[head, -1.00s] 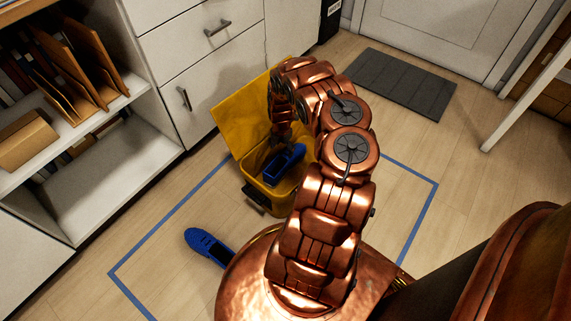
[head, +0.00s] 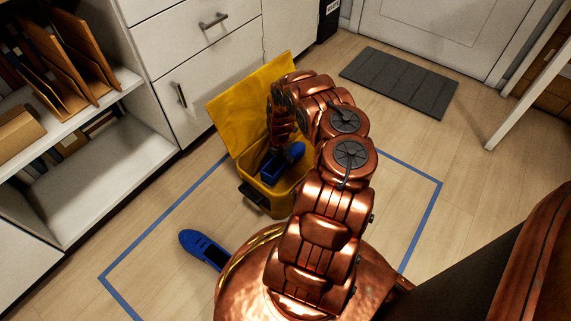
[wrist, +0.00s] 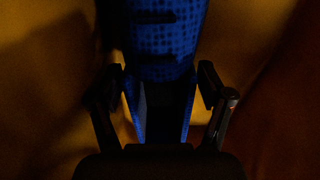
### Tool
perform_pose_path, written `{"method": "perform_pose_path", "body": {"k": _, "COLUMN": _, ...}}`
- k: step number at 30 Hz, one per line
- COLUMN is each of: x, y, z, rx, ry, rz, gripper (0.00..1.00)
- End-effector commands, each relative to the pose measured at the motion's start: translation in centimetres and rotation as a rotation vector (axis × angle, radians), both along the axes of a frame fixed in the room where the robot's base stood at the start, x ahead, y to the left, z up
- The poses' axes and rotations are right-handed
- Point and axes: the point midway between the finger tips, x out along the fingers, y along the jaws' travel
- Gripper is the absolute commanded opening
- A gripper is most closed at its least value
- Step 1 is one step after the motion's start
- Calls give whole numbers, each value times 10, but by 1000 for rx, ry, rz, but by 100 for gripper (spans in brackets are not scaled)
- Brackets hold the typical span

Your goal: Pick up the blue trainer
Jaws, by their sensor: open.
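One blue trainer (head: 272,171) lies inside the yellow open bin (head: 252,195), partly hidden by my arm. A second blue trainer (head: 201,246) lies on the floor, nearer my base and to the left, partly covered by my copper body. My gripper reaches down into the bin over the first trainer; its fingertips are hard to make out in the head view. In the dark wrist view, my gripper (wrist: 160,85) is open, with one finger on each side of the dotted blue trainer (wrist: 168,40). I cannot tell whether the fingers touch it.
The bin's yellow lid (head: 258,98) stands raised at its back, close to the white drawers (head: 205,88). Blue tape (head: 412,240) outlines an area of floor around the bin. A white shelf (head: 95,185) stands left. A grey mat (head: 400,82) lies by the door.

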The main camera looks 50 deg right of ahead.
Motion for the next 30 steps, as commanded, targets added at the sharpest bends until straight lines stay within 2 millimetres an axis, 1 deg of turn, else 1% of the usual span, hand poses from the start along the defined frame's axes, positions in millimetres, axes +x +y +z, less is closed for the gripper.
{"method": "perform_pose_path", "body": {"k": 5, "x": 0, "y": 0, "z": 1, "rx": -1, "ry": 0, "rz": 0, "gripper": 79}}
{"method": "perform_pose_path", "body": {"k": 6, "x": 0, "y": 0, "z": 1, "rx": -1, "ry": 0, "rz": 0, "gripper": 77}}
{"method": "perform_pose_path", "body": {"k": 23, "x": 0, "y": -1, "z": 1, "rx": -1, "ry": 0, "rz": 0, "gripper": 19}}
{"method": "perform_pose_path", "body": {"k": 30, "x": 0, "y": -1, "z": 2, "rx": -2, "ry": 0, "rz": 0, "gripper": 19}}
